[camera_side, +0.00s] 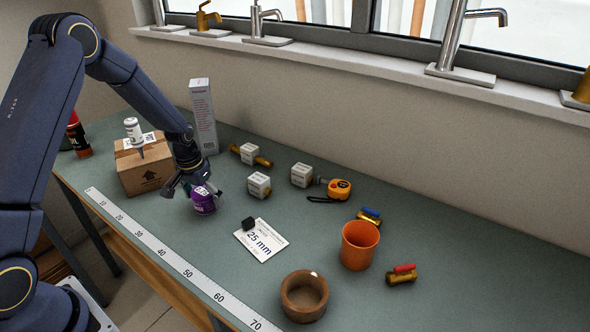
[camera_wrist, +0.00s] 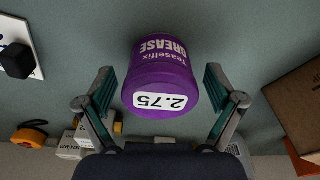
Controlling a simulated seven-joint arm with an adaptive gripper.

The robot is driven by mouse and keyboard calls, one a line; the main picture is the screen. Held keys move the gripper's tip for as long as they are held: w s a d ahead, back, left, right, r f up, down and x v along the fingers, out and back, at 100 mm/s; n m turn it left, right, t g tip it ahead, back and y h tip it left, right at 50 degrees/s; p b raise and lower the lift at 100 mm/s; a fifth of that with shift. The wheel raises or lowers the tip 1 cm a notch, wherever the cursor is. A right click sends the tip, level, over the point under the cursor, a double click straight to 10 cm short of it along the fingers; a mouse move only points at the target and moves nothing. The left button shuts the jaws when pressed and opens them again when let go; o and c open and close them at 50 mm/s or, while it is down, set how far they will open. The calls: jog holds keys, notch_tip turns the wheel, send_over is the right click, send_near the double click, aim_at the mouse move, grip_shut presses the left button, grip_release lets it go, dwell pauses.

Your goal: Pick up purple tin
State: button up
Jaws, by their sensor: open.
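The purple tin (camera_side: 204,202) stands on the green-grey bench, in front of the cardboard box's right side. In the wrist view the purple tin (camera_wrist: 161,74) shows upside down, with "GREASE" lettering and a white 2.75 label. My gripper (camera_side: 193,190) is at the tin in the side view, partly covering its top. In the wrist view my gripper (camera_wrist: 160,85) is open, with one finger on each side of the tin and a visible gap at both sides. Nothing is held.
A cardboard box (camera_side: 143,165) with a white bottle (camera_side: 133,131) on it stands close left of the tin. A tall white carton (camera_side: 203,117) is behind. A 25 mm card (camera_side: 262,243) with a black block (camera_side: 248,224) lies to the right. A ruler strip (camera_side: 165,250) runs along the front edge.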

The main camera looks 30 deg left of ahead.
jog(key=shift+f, duration=0.1)
jog(key=c, duration=1.3)
